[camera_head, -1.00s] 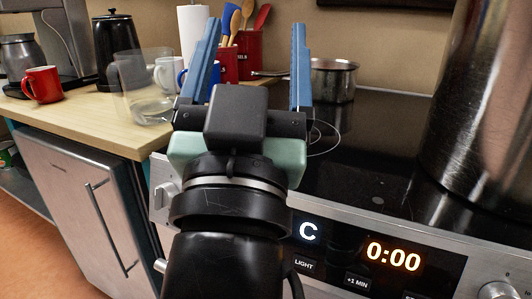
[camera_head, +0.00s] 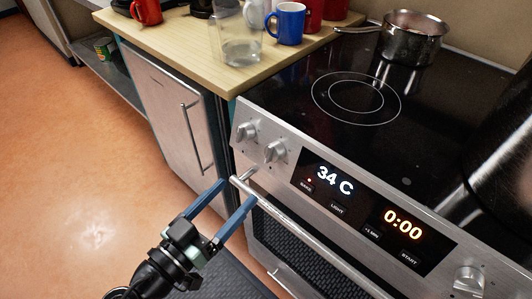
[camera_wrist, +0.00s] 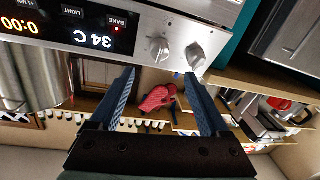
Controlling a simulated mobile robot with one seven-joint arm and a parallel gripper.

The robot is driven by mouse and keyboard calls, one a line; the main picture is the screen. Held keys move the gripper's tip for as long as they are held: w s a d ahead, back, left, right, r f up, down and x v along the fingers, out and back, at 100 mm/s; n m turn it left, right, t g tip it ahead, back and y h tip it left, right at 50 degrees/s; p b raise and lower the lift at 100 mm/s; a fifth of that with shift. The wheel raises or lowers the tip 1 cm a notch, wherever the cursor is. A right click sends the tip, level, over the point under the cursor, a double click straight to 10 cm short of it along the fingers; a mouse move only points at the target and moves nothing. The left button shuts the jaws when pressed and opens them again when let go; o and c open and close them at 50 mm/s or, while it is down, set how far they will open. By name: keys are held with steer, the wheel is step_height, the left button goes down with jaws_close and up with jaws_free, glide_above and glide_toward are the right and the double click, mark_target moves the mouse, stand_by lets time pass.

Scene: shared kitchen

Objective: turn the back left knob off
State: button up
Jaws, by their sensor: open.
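Two silver knobs sit side by side on the left of the stove's front panel (camera_head: 310,150): an outer left one (camera_head: 247,131) and one to its right (camera_head: 275,151). No label tells me which is the back left knob, and their settings are too small to read. Both show in the wrist view, one (camera_wrist: 158,49) just beyond the fingertips and the other (camera_wrist: 195,55) to its right. My gripper (camera_head: 238,190) is open and empty, below and in front of these knobs near the oven handle, apart from both knobs.
The oven handle (camera_head: 300,235) runs below the panel. The display reads 34 C and 0:00. A saucepan (camera_head: 412,40) stands on the cooktop's back left. A large metal pot (camera_wrist: 30,75) is at left in the wrist view. Mugs and a clear pitcher (camera_head: 240,45) stand on the wooden counter.

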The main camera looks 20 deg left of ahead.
mark_target(267, 158)
steer(key=x, duration=1.1)
steer(key=shift+w+p, duration=0.15)
steer(key=shift+p, duration=0.2)
jaws_close()
